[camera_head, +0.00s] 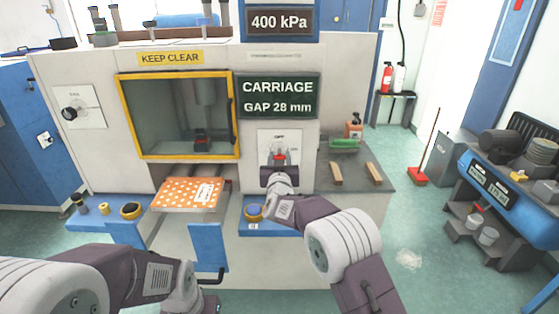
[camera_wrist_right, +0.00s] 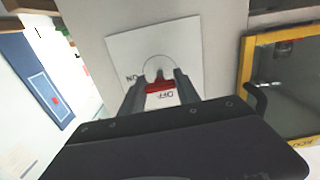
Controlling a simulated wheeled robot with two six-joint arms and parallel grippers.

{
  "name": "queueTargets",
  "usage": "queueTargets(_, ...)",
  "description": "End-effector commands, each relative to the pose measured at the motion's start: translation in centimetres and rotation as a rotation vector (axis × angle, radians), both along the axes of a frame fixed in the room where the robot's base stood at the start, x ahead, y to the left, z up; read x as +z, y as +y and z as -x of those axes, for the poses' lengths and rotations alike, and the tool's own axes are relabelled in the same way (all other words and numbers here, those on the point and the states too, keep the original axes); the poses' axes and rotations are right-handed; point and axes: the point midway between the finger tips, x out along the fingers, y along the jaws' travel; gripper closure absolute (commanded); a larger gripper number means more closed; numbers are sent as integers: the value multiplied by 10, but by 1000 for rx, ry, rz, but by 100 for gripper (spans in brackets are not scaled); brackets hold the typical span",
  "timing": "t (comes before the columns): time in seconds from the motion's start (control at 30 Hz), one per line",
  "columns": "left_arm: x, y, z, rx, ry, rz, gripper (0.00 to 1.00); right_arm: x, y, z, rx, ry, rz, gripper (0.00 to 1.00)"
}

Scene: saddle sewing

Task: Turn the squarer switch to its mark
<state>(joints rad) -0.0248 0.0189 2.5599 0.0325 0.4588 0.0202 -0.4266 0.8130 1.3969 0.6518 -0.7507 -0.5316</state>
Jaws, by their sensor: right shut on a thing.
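The squarer switch is a red handle (camera_head: 279,157) on a white plate (camera_head: 266,140) below the carriage gap sign. In the right wrist view the red handle (camera_wrist_right: 158,86) sits between my two fingers, beside the OFF label. The ON label lies to the left there, around the drawn arc. My right gripper (camera_head: 279,166) is shut on the switch handle, and its body hides the lower plate in the head view. My left gripper (camera_head: 210,303) is low at the bottom edge, away from the switch. Its fingers are not clear.
A yellow-framed window (camera_head: 181,157) is left of the switch. An orange dotted board (camera_head: 175,195) juts out below it. A blue ledge (camera_head: 250,229) with a round button lies under my right gripper. A grey side table (camera_head: 358,184) holds wooden blocks at the right.

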Motion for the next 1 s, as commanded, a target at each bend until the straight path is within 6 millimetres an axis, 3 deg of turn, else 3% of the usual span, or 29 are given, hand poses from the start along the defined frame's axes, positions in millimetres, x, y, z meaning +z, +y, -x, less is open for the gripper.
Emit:
queueTargets(0.27, -3, 0, 0, 0, 0, 0, 100, 0, 0, 0, 0, -1, -41, 100)
queueTargets(0.3, -3, 0, 0, 0, 0, 0, 100, 0, 0, 0, 0, -1, -40, 59)
queueTargets(0.37, -3, 0, 0, 0, 0, 0, 100, 0, 0, 0, 0, -1, -40, 42)
queueTargets(0.4, -3, 0, 0, 0, 0, 0, 100, 0, 0, 0, 0, -1, -40, 40)
queueTargets(0.77, -5, 0, 0, 0, 0, 0, 100, 0, 0, 5, 0, -2, -39, 40)
queueTargets(1.0, -11, 0, 0, 0, 0, 0, 100, -1, 1, 45, 2, 0, -38, 40)
